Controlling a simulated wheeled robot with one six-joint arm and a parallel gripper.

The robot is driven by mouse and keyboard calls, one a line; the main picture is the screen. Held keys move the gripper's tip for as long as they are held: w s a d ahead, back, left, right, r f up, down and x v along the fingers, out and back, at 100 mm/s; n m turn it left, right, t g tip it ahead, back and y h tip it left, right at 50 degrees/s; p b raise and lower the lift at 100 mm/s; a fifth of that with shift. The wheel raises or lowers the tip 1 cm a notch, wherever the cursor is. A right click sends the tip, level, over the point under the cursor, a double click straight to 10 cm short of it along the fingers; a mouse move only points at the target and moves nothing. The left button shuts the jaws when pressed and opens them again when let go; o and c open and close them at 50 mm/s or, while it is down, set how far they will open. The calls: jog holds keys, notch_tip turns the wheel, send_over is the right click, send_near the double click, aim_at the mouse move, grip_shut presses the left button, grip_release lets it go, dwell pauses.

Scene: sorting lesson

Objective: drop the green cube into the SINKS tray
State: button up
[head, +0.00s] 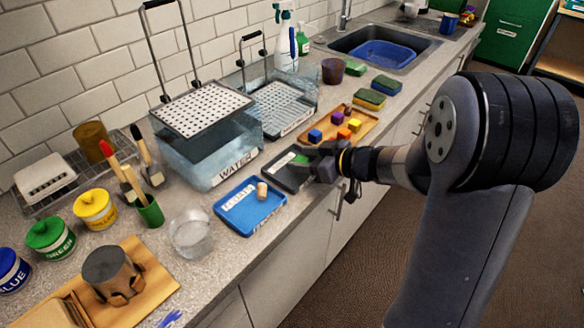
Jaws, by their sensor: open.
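The black tray (291,183), which I take for the SINKS tray, sits on the counter beside the blue FLOATS tray; I cannot read its label. A small green patch (300,159) shows inside the black tray, near its back. It looks like the green cube, but it is small and partly blocked by my gripper. My gripper (318,163) is over the right side of the black tray, close to the green patch. The jaws are open. I cannot tell whether a finger touches the green thing.
A wooden board (371,118) with several coloured cubes lies just behind my gripper. The clear WATER tank (205,158) stands left of the black tray. The blue tray (233,220) holds a cork-like piece (262,190). A glass (191,233) stands further left. The counter's front edge runs close by.

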jog(key=p+v, duration=0.1)
jog(key=v, duration=0.9)
jog(key=shift+w+a, duration=0.1)
jog(key=b+x, duration=0.1)
jog(key=x, duration=1)
jog(key=shift+f, duration=0.1)
jog(key=shift+r+p, duration=0.7)
jog(key=shift+r, duration=0.05)
notch_tip(320, 180, up, 2)
jog(key=p, duration=0.3)
jog(key=shift+r, duration=0.15)
